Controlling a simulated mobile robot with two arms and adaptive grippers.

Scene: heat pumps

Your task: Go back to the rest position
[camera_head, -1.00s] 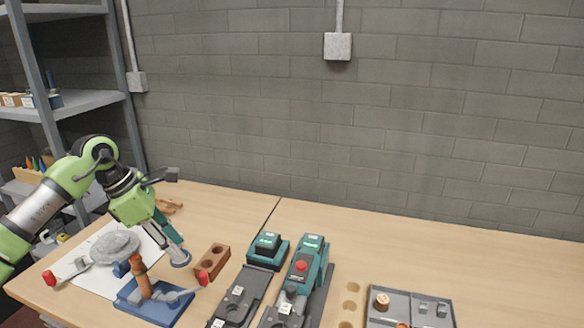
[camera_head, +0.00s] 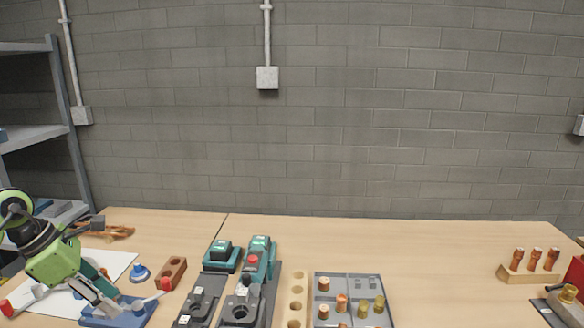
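My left arm comes in at the lower left. Its green and grey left gripper (camera_head: 108,299) points down to the right, over the blue fixture (camera_head: 135,318) with the red-ended lever (camera_head: 165,284). I cannot tell whether its fingers are apart or shut, and I see nothing clearly held between them. A small blue round piece with a knob (camera_head: 140,273) stands on the table behind the fixture, apart from the gripper. My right gripper is not in view.
A brown block with holes (camera_head: 171,271) stands beside the blue piece. Teal-and-black pump units (camera_head: 258,258), a wooden hole strip (camera_head: 296,300) and a grey tray of fittings (camera_head: 349,284) fill the front middle. A rack with copper pieces (camera_head: 530,275) is at right. The back right table is clear.

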